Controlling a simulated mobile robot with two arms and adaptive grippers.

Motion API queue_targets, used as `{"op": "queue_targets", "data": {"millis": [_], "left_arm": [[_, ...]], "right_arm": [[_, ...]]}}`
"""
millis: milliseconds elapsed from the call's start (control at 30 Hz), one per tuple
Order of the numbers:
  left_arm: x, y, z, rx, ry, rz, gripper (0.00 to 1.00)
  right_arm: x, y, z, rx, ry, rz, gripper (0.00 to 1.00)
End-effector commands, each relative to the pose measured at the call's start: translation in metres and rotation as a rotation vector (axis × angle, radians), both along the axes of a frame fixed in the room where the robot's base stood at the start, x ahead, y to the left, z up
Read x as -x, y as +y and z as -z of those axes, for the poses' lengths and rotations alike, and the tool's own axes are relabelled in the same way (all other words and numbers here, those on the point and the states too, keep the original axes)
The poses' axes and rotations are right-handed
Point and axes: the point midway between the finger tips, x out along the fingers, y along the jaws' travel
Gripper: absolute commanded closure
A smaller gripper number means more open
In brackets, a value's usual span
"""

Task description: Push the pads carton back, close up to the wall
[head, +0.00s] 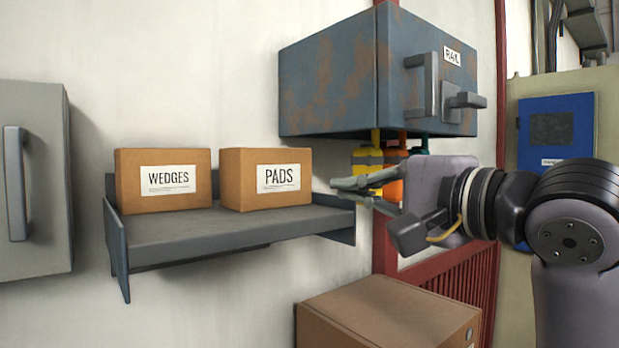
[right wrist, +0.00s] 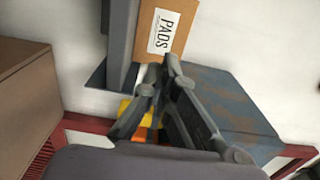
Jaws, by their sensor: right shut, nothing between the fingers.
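The pads carton (head: 239,182) is a brown box with a white PADS label. It stands upright on the right half of the grey wall shelf (head: 205,236). The wall is behind it, but its back side and any gap there are hidden. The carton also shows at the top of the right wrist view (right wrist: 181,30). My right gripper (head: 336,184) is shut and empty. Its fingertips are just right of the carton, near the shelf's right end, and look apart from it in the head view. My left gripper is not in view.
A WEDGES carton (head: 130,185) stands left of the pads carton with a small gap. A rusty blue-grey cabinet (head: 330,85) hangs above right, with yellow and orange items (head: 367,160) under it. A larger brown box (head: 385,312) is below right. The shelf front is clear.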

Motion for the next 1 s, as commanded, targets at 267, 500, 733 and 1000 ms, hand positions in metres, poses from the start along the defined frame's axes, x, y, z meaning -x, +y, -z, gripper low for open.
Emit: {"op": "queue_targets", "data": {"millis": [267, 500, 733, 1000], "left_arm": [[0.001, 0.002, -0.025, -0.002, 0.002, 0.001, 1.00], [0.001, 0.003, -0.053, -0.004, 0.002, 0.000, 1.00], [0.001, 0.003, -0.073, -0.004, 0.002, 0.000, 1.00], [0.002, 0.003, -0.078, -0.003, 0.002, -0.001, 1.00]], "right_arm": [[-0.033, 0.024, -0.003, 0.001, 0.012, -0.002, 1.00], [-0.076, 0.054, -0.005, 0.001, 0.009, 0.001, 1.00], [-0.103, 0.074, -0.003, 0.001, 0.005, 0.000, 1.00], [-0.113, 0.081, 0.001, 0.002, 0.002, 0.001, 1.00]]}}
